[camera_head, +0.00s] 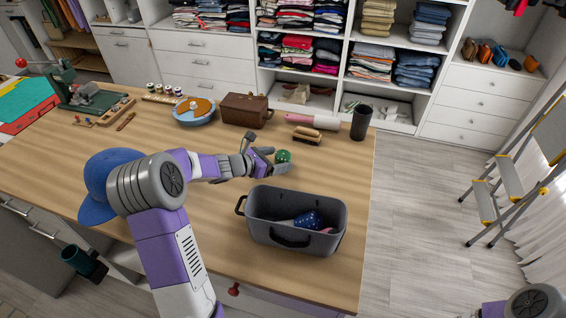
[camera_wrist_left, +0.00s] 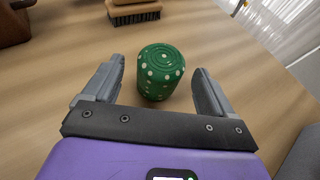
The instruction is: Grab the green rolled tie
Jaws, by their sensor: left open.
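The green rolled tie (camera_head: 283,156) has white dots and stands on the wooden table; in the left wrist view the tie (camera_wrist_left: 160,72) shows its spiral top. My left gripper (camera_head: 275,160) is open, and in the left wrist view its two fingers (camera_wrist_left: 156,88) stand on either side of the tie, apart from it. The tie sits between and slightly beyond the fingertips. In the head view the gripper partly covers it. Part of my right arm shows at the bottom right corner, but its gripper is not seen.
A grey bin (camera_head: 262,225) holding a blue dotted roll stands front right of the tie. A brush (camera_head: 307,136), a pink-handled roller (camera_head: 313,121), a dark cup (camera_head: 361,123) and a brown box (camera_head: 245,110) lie behind. A blue cap (camera_head: 97,180) is at left.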

